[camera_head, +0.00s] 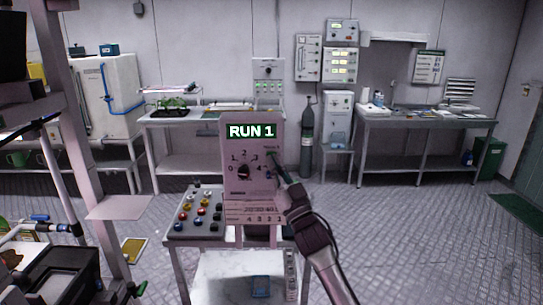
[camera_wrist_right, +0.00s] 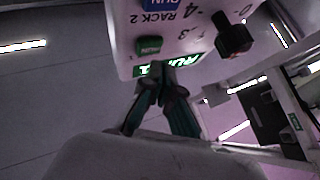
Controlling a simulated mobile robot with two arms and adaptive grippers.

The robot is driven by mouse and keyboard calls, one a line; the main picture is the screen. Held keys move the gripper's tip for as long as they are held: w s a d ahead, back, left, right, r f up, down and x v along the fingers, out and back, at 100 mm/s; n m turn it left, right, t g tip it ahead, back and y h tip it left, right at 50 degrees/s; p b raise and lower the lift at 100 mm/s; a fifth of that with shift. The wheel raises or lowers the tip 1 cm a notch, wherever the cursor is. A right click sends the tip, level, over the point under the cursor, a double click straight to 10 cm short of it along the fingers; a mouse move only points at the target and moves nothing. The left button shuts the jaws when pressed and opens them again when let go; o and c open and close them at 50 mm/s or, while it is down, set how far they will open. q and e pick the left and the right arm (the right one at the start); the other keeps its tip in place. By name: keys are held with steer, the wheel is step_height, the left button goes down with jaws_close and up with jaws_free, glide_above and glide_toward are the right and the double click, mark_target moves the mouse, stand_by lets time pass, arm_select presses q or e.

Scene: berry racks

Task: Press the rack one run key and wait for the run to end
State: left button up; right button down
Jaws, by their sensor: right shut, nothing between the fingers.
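The control box (camera_head: 233,190) stands upright in the middle of the head view. Its display (camera_head: 251,131) is lit green and reads RUN 1. A green key (camera_wrist_right: 149,45) shows in the wrist view, beside the lit display. A blue key (camera_wrist_right: 158,3) marked RUN is by the label RACK 2. The rack one label is not readable. My right gripper (camera_head: 279,168) is shut and empty at the right side of the box face. In the wrist view its fingertips (camera_wrist_right: 167,74) are close to the green key; I cannot tell if they touch it. My left gripper is not in view.
A black dial knob (camera_head: 243,171) sits left of the keys on the box. A tray of coloured knobs (camera_head: 176,229) stands in front at the left. A steel table (camera_head: 420,122) and a gas cylinder (camera_head: 307,140) stand behind.

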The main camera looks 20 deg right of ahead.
steer(key=s+p, duration=0.1)
steer(key=s, duration=0.1)
steer(key=s+a+p, duration=0.1)
steer(key=s, duration=0.1)
steer(key=shift+s+a+p, duration=0.2)
steer(key=shift+s+p, duration=0.2)
stand_by(0.5)
